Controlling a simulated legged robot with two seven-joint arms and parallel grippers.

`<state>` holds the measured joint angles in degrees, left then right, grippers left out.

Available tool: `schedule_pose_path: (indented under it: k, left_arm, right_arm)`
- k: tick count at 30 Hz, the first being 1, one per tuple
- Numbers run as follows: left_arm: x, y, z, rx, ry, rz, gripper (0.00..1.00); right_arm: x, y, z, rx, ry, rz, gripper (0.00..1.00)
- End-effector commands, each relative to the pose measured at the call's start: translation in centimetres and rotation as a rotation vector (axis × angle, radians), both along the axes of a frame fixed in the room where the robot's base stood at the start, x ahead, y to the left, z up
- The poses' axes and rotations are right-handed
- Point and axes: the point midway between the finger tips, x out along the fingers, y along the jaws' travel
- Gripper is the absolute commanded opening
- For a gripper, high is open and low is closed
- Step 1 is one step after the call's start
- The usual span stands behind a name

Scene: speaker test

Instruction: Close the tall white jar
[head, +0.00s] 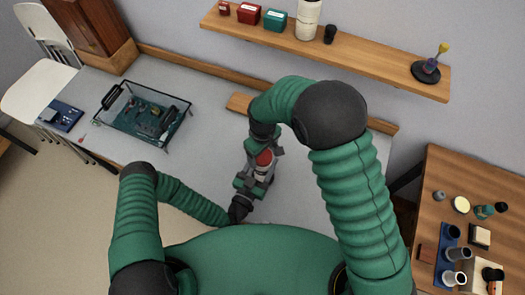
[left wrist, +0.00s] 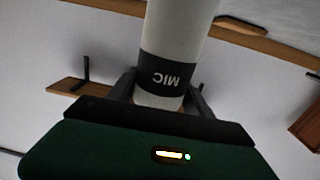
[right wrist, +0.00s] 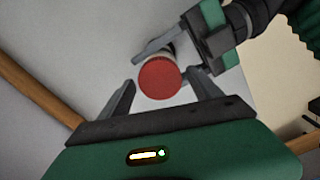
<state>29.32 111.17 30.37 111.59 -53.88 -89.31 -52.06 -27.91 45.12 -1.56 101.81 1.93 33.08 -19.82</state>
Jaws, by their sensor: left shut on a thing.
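A tall white jar (left wrist: 178,35) with a dark band reading MIC stands between the fingers of my left gripper (head: 254,181). The left gripper is shut on it, over the table. A round red lid (right wrist: 160,79) is at the jar's top, and it also shows in the head view (head: 264,158). My right gripper (right wrist: 160,82) is at the red lid, with one finger on each side and small gaps showing. It looks open. Whether the lid is seated on the rim is hidden.
A wire basket (head: 121,114) with parts stands on the grey table (head: 215,100) at the left. A wall shelf (head: 375,60) holds a white container (head: 308,18) and small boxes. A wooden side table (head: 430,190) with several small items stands at the right.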

Motion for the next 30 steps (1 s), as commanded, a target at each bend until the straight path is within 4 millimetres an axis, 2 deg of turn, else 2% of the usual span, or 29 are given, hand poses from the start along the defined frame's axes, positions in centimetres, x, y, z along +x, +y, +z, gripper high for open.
schedule_pose_path:
  k: [2,15,20,21,27,30]
  left_arm:
    - [0.03,0.02,0.01,-0.001,0.0,0.001,0.0]
    - [0.04,0.03,0.02,-0.001,0.0,0.001,0.0]
    - [0.04,0.03,0.02,-0.001,0.0,0.001,0.0]
    - [0.04,0.03,0.02,-0.001,0.0,0.001,0.0]
    - [0.05,0.03,0.03,0.0,-0.001,0.001,0.0]
    - [0.05,0.03,0.03,0.0,-0.001,0.001,0.0]
  right_arm:
    - [0.01,0.01,0.01,0.0,0.0,0.0,0.64]
    - [0.02,-0.01,0.04,0.0,0.0,0.0,0.07]
    - [0.03,-0.01,0.04,0.001,-0.001,-0.005,0.07]
    - [0.04,-0.02,0.04,0.001,-0.001,-0.005,0.57]
    - [0.02,-0.01,0.05,0.0,0.0,-0.005,0.81]
    - [0.02,-0.01,0.04,0.0,0.0,-0.005,0.81]
